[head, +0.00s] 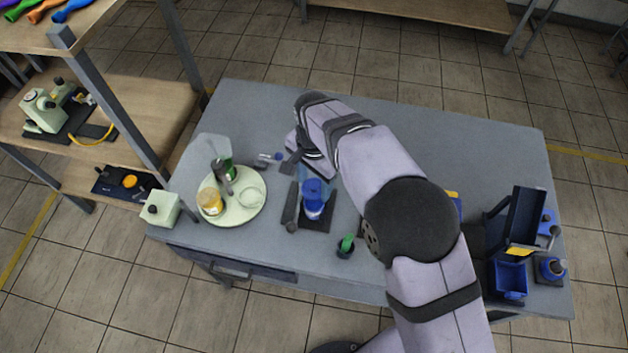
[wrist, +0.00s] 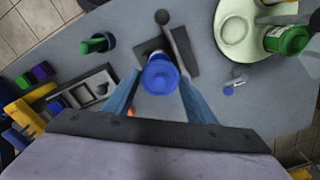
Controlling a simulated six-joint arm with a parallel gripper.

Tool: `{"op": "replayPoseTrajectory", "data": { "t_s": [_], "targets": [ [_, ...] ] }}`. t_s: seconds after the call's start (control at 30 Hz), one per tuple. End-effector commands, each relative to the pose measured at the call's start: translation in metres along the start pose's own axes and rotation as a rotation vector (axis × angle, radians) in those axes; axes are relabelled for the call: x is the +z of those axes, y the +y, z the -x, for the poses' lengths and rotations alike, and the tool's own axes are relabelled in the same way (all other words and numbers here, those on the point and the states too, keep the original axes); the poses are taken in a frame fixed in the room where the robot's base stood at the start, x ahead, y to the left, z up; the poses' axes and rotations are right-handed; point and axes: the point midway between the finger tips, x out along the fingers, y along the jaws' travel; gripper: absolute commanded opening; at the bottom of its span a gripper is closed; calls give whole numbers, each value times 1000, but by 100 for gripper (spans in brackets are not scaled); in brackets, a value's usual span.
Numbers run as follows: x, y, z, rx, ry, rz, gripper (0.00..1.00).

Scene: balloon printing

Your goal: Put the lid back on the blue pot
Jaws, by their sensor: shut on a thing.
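The blue pot (head: 314,208) stands upright on a dark base plate near the middle of the grey table. The blue lid (head: 312,187) is right above the pot in the head view; I cannot tell whether it touches the rim. In the wrist view the lid (wrist: 160,76) is a round blue disc between my fingers and hides most of the pot. My gripper (head: 313,181) reaches down over the pot, with its two bluish fingers on opposite sides of the lid. My gripper (wrist: 160,80) is shut on the lid.
A round pale tray (head: 234,215) with jars and a green bottle stands left of the pot. A green-handled tool in a dark cup (head: 346,247) is close in front. A dark stand with a blue bin (head: 509,278) is at the right. A small pale box (head: 160,208) sits at the left edge.

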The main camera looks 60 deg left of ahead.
Motion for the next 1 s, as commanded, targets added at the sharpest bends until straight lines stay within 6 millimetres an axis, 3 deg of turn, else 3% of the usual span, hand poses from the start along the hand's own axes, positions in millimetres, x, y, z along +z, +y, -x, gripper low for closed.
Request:
{"op": "replayPoseTrajectory", "data": {
  "t_s": [0.6, 1.0],
  "targets": [
    [0, 0, -48, 0, 0, 1, 30],
    [0, 0, -57, 0, 0, 1, 30]
  ]
}}
